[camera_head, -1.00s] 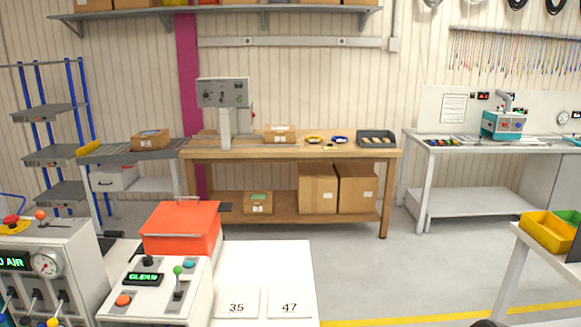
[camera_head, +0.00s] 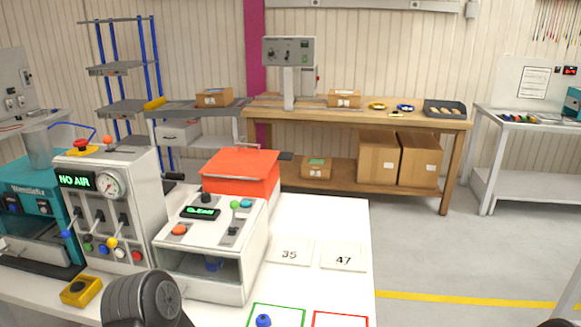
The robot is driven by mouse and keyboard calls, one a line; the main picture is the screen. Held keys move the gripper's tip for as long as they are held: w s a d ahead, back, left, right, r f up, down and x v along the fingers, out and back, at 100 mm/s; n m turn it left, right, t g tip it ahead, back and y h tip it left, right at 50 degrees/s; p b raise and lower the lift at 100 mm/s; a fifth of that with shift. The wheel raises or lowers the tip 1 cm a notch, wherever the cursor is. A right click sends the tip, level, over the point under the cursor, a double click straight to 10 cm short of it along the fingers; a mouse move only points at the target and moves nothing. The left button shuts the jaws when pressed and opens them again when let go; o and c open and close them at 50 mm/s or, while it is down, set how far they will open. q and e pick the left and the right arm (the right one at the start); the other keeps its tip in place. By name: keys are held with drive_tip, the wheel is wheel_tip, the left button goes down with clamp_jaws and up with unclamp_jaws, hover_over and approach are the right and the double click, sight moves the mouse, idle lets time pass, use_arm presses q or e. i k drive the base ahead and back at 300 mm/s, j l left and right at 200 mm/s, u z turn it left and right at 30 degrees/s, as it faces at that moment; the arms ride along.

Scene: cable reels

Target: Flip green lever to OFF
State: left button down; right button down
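The green lever (camera_head: 234,204) is a small green ball knob on the sloped top of a white box (camera_head: 240,262). A dark slotted plate (camera_head: 232,231) lies just in front of the knob, and a green-lit display (camera_head: 201,213) is to its left. A teal button sits close to the knob's right. I cannot read any ON or OFF mark by the lever. Neither gripper shows; only a dark ribbed part of mine at the bottom left and a dark edge at the bottom right are in view.
Left of the box stands a grey unit (camera_head: 120,180) with a NO AIR display, a gauge and several coloured knobs. A red-orange bin (camera_head: 240,175) stands behind the box. Cards 35 (camera_head: 289,252) and 47 (camera_head: 343,257) lie to its right on the white table (camera_head: 330,215).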

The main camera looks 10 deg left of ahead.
sight(234, 205)
drive_tip(key=i+u, duration=0.1)
drive_tip(key=u, duration=0.25)
drive_tip(key=i+u, duration=0.15)
drive_tip(key=u, duration=0.25)
drive_tip(key=i+u, duration=0.1)
drive_tip(key=u, duration=0.25)
